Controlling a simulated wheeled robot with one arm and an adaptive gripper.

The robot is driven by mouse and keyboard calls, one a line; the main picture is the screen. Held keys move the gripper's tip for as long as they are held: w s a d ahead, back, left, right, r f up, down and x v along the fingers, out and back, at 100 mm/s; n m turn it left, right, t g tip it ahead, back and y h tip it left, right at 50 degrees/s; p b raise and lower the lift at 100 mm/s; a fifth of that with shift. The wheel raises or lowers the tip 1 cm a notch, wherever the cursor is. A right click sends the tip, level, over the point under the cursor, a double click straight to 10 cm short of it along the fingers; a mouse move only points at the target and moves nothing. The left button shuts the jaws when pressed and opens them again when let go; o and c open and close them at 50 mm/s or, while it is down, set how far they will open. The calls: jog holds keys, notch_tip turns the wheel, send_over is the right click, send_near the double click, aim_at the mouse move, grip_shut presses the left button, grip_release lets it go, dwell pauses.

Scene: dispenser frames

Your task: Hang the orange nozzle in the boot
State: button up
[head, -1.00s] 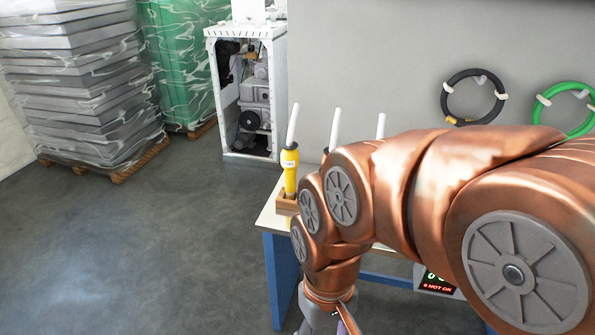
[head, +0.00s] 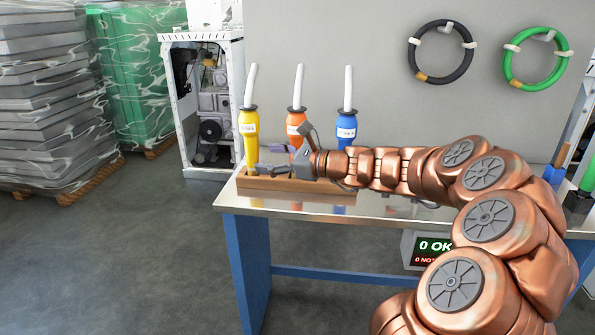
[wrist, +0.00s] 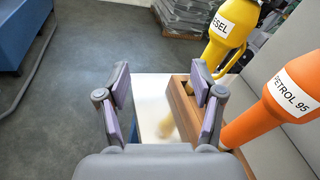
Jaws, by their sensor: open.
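The orange nozzle (head: 296,121) stands upright with its white spout up in a wooden rack (head: 335,191), between a yellow and a blue nozzle. It is labelled PETROL 95 in the wrist view (wrist: 263,123). My gripper (head: 262,159) is open and empty, low over the rack and in front of the orange nozzle, partly hiding its lower part. In the wrist view my gripper (wrist: 164,92) has its fingers apart, with the orange nozzle to the right, outside them. I cannot make out the boot in these views.
The yellow nozzle (head: 249,128) labelled DIESEL and the blue nozzle (head: 346,130) flank the orange one. A black hose (head: 413,53) and a green hose (head: 511,62) hang on the wall. A counter display (head: 430,250) sits below the table.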

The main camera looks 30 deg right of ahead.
jog(key=w+d+f+m+t+h+b, duration=0.1)
jog(key=d+m, duration=0.1)
jog(key=d, duration=0.2)
jog(key=w+d+f+m+t+h, duration=0.1)
jog(key=d+f+m+h, duration=0.1)
jog(key=d, duration=0.3)
jog(key=w+d+f+m+t+h+b, duration=0.1)
jog(key=d+f+m, duration=0.1)
jog(key=d, duration=0.2)
jog(key=shift+d+m+b, duration=0.15)
jog(key=shift+m+b, duration=0.15)
jog(key=shift+m, duration=0.1)
jog(key=x, duration=0.3)
jog(key=b+x, duration=0.1)
jog(key=x, duration=0.1)
jog(key=shift+w+d+f, duration=0.15)
jog(key=shift+d, duration=0.1)
grip_shut()
